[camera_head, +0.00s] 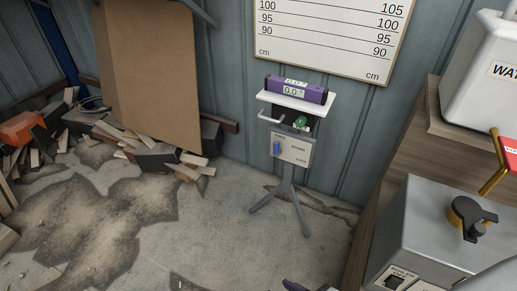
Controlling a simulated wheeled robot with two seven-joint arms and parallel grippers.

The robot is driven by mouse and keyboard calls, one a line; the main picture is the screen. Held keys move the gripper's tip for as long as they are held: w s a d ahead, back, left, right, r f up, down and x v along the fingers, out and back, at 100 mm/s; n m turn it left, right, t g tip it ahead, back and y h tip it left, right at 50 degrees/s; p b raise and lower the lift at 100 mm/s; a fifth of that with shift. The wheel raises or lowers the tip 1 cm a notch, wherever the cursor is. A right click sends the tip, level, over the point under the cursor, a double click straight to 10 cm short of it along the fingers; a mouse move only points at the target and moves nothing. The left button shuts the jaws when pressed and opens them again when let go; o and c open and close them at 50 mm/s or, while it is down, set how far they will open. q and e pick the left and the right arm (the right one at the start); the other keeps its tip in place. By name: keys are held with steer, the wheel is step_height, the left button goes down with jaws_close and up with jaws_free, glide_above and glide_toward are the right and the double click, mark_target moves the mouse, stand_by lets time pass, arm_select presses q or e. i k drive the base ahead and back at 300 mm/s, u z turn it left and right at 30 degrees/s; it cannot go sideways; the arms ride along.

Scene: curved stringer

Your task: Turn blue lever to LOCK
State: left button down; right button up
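The blue lever (276,148) is on the left part of the front of a small grey box (296,150) on a tripod stand. The lever stands about upright, just below a small label that seems to read FREE. Another small label at the lower right of the panel seems to read LOCK; the print is too small to be sure.
A purple device with number displays (296,89) lies on the stand's white top plate (291,104). A green part (300,122) sits beneath. Rubble and wood (150,155) lie left. A grey boiler box (430,235) stands right.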

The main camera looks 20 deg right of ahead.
mark_target(276, 151)
steer(key=i, duration=0.9)
steer(key=z, duration=2.05)
